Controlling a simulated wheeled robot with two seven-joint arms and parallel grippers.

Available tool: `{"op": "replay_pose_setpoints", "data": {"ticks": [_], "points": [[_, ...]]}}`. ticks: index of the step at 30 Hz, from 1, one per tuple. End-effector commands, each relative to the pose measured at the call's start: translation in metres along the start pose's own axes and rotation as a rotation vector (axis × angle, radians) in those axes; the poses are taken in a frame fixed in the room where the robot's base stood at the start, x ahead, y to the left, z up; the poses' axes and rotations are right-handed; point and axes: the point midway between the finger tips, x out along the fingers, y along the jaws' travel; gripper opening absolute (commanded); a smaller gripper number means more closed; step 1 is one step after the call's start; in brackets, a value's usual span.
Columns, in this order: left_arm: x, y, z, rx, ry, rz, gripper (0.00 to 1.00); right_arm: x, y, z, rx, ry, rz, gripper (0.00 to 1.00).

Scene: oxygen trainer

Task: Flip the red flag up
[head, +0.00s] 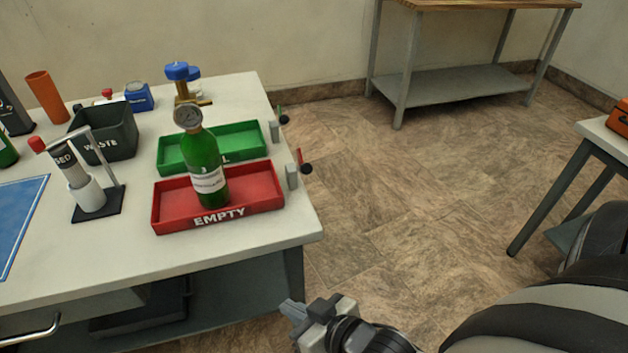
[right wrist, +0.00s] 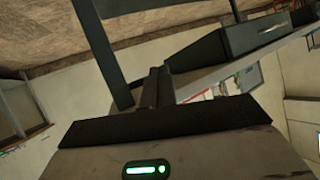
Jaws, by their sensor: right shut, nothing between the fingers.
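The red flag (head: 300,157) is a small red piece on a dark pivot at the table's right edge, beside the red EMPTY tray (head: 165,212). It appears to stick upward from the pivot, but it is too small to tell its position surely. A small green flag (head: 281,109) sits on a similar mount beside the green tray (head: 168,155). My right gripper (head: 291,308) is shut and empty, low in front of the table's right corner and apart from the flag. In the right wrist view its fingers (right wrist: 153,88) are together. My left gripper is not in view.
A green bottle with a gauge (head: 205,165) stands in the red tray. A WASTE bin (head: 105,135) and a white holder (head: 88,193) stand to the left on the white table (head: 120,250). Open floor (head: 400,190) lies right of the table.

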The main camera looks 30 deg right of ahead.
Motion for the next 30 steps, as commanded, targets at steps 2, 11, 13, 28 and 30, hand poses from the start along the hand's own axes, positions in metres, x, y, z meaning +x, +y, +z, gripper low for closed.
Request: {"op": "replay_pose_setpoints", "data": {"ticks": [2, 11, 13, 28, 30], "points": [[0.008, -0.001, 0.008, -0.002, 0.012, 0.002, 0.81, 0.013, 0.011, 0.003, 0.078, 0.102, -0.024, 0.0], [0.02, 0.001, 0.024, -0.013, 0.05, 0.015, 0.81, 0.023, 0.066, -0.023, 0.48, 0.572, -0.254, 0.0], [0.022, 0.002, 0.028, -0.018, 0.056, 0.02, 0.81, 0.016, 0.081, -0.029, 0.563, 0.673, -0.337, 0.0], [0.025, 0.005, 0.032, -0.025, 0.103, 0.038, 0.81, -0.04, 0.149, -0.049, 0.808, 1.027, -0.793, 0.0], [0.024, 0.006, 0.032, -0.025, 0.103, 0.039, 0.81, -0.042, 0.15, -0.05, 0.812, 1.033, -0.805, 0.0]]}}
